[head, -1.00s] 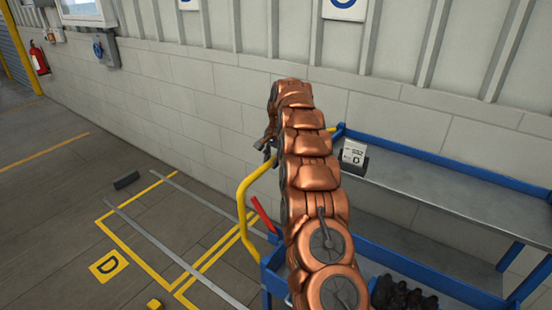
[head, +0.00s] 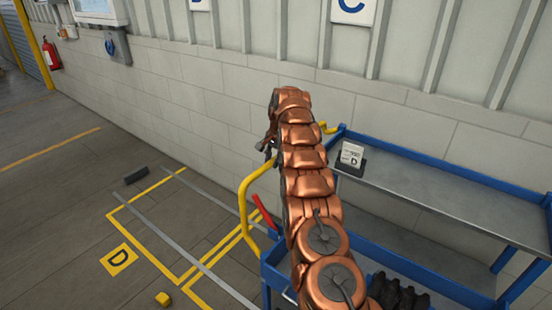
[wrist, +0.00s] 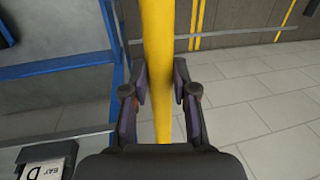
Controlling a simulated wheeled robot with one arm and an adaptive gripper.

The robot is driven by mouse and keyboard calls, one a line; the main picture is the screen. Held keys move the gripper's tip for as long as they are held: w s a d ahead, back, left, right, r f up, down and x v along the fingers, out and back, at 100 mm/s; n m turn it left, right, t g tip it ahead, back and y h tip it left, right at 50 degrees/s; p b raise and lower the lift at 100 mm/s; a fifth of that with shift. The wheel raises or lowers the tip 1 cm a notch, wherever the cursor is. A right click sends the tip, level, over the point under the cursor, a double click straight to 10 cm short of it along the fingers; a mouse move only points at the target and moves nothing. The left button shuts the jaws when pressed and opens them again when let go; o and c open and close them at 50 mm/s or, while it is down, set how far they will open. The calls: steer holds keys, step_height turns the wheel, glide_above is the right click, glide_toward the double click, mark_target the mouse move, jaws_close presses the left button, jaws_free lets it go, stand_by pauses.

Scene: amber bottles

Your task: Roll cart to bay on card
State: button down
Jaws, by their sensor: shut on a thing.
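The blue cart (head: 440,168) with grey shelves stands at the right in the head view. Its yellow handle (head: 243,200) bends out at the cart's left end. In the wrist view the handle (wrist: 158,70) runs between the fingers of my gripper (wrist: 160,95), which is shut on it. In the head view my copper arm hides much of the handle and the cart's near end. A white card (head: 351,154) marked D stands in a dark holder on the top shelf.
Grey rails (head: 165,227) run along the floor into the bay, with a dark stop block (head: 136,174) near their far end. A small yellow block (head: 162,299) lies near the bay. The block wall (head: 215,110) runs close behind the cart. Open floor lies left.

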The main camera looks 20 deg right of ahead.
steer(key=shift+w+r+p, duration=0.1)
steer(key=shift+w+p, duration=0.2)
steer(key=shift+w, duration=0.1)
stand_by(0.5)
steer(key=c, duration=1.1)
jaws_free()
steer(key=shift+c, duration=0.2)
steer(key=shift+o, duration=1.1)
steer(key=shift+a, duration=0.1)
